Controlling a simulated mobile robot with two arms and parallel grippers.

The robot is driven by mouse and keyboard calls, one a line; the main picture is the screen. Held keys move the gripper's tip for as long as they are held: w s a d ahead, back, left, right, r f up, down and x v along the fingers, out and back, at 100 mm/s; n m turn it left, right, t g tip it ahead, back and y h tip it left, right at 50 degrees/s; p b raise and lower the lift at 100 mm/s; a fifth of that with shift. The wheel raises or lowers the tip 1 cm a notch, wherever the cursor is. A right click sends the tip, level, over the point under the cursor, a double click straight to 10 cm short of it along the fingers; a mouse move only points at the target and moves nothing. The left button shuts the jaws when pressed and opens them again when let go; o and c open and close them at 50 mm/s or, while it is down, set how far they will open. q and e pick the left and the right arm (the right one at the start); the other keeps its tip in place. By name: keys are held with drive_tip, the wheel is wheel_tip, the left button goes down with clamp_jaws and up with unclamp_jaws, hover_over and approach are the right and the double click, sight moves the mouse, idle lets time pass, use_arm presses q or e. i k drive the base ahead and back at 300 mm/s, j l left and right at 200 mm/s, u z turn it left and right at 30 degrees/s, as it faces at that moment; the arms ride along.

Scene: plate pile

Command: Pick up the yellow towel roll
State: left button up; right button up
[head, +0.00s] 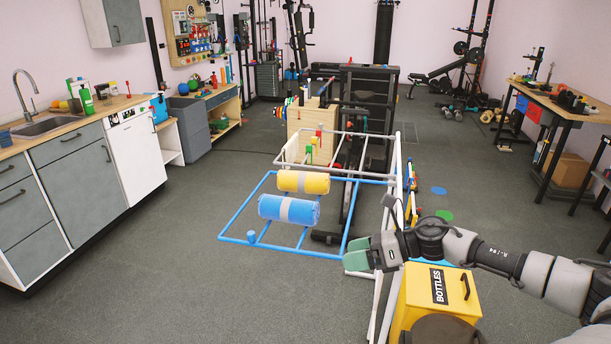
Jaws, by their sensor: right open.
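The yellow towel roll (303,182) with a pale band around its middle lies on its side at the far end of a low blue frame (236,240). A larger blue roll (289,209), also with a pale band, lies just in front of it. My right gripper (360,257), with green fingers, is nearer to the camera, to the right of and below both rolls in the picture. It is open, apart from the rolls, and nothing shows between its fingers. My left gripper is not in the picture.
White and grey pipe rails (396,170) stand right of the blue frame. A yellow box marked BOTTLES (437,296) is below my right arm. A counter with a sink (48,124) runs along the left, a workbench (560,95) stands right. The floor left of the frame is clear.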

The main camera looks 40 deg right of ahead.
sight(318, 183)
drive_tip(key=i+l, duration=0.45)
drive_tip(key=l, duration=0.15)
drive_tip(key=i+l, duration=0.4)
drive_tip(key=l, duration=0.15)
